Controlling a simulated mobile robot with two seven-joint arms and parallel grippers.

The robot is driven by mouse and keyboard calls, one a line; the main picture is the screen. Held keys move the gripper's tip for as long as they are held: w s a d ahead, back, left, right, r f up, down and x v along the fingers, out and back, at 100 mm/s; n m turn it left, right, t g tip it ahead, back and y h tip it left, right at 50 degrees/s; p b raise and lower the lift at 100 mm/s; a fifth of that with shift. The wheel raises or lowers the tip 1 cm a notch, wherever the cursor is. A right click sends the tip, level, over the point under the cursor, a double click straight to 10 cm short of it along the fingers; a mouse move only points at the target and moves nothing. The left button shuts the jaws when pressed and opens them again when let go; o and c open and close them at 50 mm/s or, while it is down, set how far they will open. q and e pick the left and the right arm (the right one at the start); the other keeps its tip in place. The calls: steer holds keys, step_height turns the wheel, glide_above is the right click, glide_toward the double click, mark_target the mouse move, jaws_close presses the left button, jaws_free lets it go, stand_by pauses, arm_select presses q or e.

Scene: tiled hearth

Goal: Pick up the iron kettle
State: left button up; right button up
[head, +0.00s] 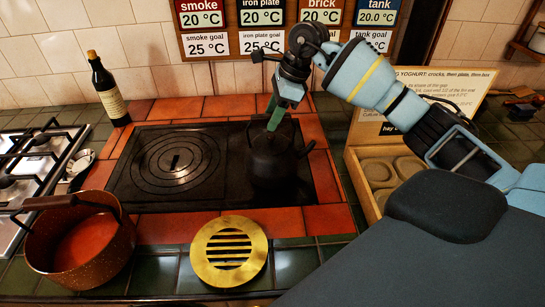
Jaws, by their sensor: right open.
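The iron kettle (275,160) is black and stands upright on the right part of the dark iron plate (132,190). Its lid and a thin handle show at the top. My right gripper (272,124) comes down from above with green fingers at the kettle's top. The fingers are open. I cannot tell whether they touch the handle, as the dark parts overlap. My left gripper is out of view.
A brown pot (85,245) with red contents stands front left, and a brass grate (229,251) lies in front. A dark bottle (108,92) stands at the back left beside a gas hob (35,160). A wooden box (368,200) stands to the right.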

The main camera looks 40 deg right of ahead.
steer(key=shift+x, duration=1.4)
steer(key=shift+c, duration=0.2)
jaws_close()
steer(key=shift+w+r, duration=0.1)
steer(key=shift+r, duration=0.15)
